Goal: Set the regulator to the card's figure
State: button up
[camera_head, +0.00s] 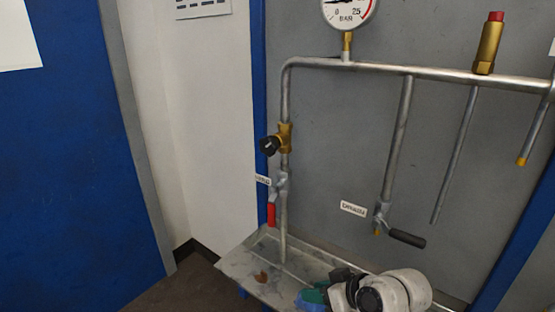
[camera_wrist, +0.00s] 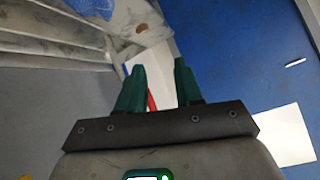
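The regulator looks to be the brass fitting with a black knob (camera_head: 270,145) on the left vertical pipe. A round gauge (camera_head: 348,8) marked BAR, with 0 and 25 on its dial, sits above; its top is cut off and I cannot read its needle. I cannot tell which paper is the card: a printed sheet (camera_head: 202,7) on the white wall is cut off and unreadable. My gripper (camera_wrist: 159,66) is open and empty, its green fingers apart. In the head view it is low over the tray, below and right of the regulator.
A red-handled valve (camera_head: 271,214) hangs below the regulator. A valve with a black lever (camera_head: 406,238) is on the middle pipe. A brass relief fitting with a red cap (camera_head: 489,43) tops the horizontal pipe. A grey tray (camera_head: 245,262) juts out beneath.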

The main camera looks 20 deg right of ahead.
jog(key=w+d+r+n+t+y+b, duration=0.2)
jog(key=w+r+t+b, duration=0.15)
jog(key=w+r, duration=0.8)
jog(key=n+t+y+b, duration=0.2)
jog(key=t+y+b, duration=0.1)
send_near(277, 149)
jog(key=r, duration=0.1)
jog(key=shift+g, duration=0.25)
jog(key=p+x, duration=0.1)
jog(key=x, duration=0.9)
jog(key=shift+w+a, duration=0.15)
jog(key=shift+w, duration=0.05)
grip_shut()
jog(key=shift+f+b, duration=0.25)
jog(key=shift+b, duration=0.65)
